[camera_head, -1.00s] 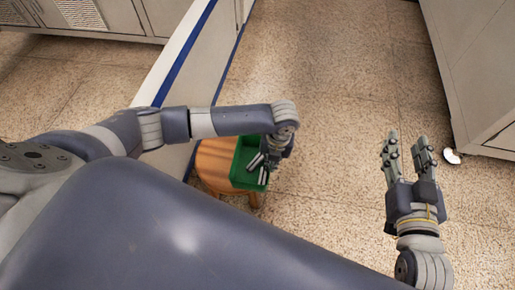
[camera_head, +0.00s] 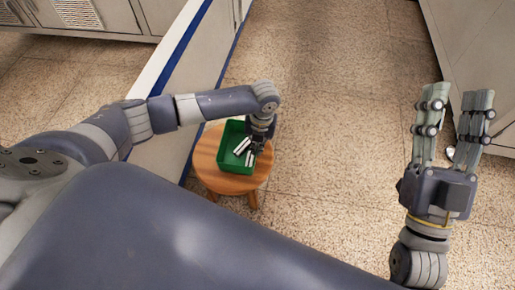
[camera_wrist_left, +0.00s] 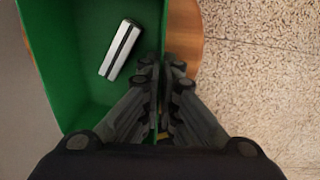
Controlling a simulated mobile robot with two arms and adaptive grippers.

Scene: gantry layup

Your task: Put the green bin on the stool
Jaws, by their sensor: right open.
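The green bin (camera_head: 226,157) is at the round wooden stool (camera_head: 206,172), seen from above with the stool's rim showing around it. I cannot tell for sure whether it rests fully on the seat. White-and-black blocks lie inside the bin. My left gripper (camera_head: 257,149) is at the bin's right wall. In the left wrist view its fingers (camera_wrist_left: 161,70) are closed together on the wall of the bin (camera_wrist_left: 85,60), with the stool's wood (camera_wrist_left: 184,40) beyond. My right gripper (camera_head: 457,112) is open and empty, off to the right.
A low partition with a blue stripe (camera_head: 180,55) runs close along the stool's left side. Cabinets stand at the upper left (camera_head: 130,15) and right (camera_head: 470,40). The floor between is clear.

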